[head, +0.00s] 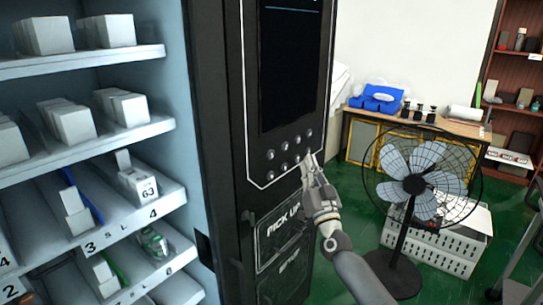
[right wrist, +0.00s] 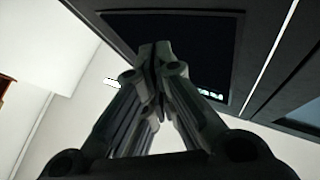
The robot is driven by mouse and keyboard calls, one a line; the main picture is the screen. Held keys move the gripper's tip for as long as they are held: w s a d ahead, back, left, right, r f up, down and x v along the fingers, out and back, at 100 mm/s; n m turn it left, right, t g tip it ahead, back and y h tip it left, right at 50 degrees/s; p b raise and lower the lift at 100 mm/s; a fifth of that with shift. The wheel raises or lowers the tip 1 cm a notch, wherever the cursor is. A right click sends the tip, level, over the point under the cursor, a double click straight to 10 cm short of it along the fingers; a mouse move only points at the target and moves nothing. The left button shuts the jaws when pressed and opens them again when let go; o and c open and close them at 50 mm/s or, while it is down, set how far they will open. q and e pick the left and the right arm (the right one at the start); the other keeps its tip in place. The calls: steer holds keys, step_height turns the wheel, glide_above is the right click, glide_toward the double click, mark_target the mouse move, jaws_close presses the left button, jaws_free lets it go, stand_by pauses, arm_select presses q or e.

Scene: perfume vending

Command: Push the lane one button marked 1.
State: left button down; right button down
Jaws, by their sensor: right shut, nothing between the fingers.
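The vending machine's black front panel (head: 254,110) carries two rows of small round grey buttons (head: 284,147) below a dark screen (head: 290,65). The numbers on the buttons are too small to read, so I cannot tell which is marked 1. My right gripper (head: 308,160) is shut and empty, its tips at the right end of the lower button row. I cannot tell if the tips touch the panel. In the right wrist view the closed fingertips (right wrist: 158,52) show against the dark screen (right wrist: 200,50); no buttons can be made out there. My left gripper is not in view.
Left of the panel are shelves (head: 85,147) with white boxes in numbered lanes. Below the buttons is a PICK UP flap (head: 280,238). A black standing fan (head: 415,185) and a white crate (head: 440,240) stand right of my arm. A wooden desk (head: 455,127) is behind.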

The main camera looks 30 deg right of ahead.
mark_target(271, 155)
steer(key=w+a+b, duration=0.3)
steer(key=w, duration=0.5)
steer(key=shift+w+a, duration=0.15)
steer(key=shift+a, duration=0.05)
steer(key=shift+w, duration=0.1)
stand_by(1.3)
steer(key=shift+w+a, duration=0.15)
steer(key=shift+w, duration=0.15)
steer(key=shift+w+a, duration=0.15)
steer(key=shift+w, duration=0.2)
stand_by(0.7)
steer(key=shift+s, duration=0.15)
steer(key=shift+s+d+p, duration=0.3)
steer(key=shift+s+p, duration=0.05)
steer(key=shift+s, duration=0.3)
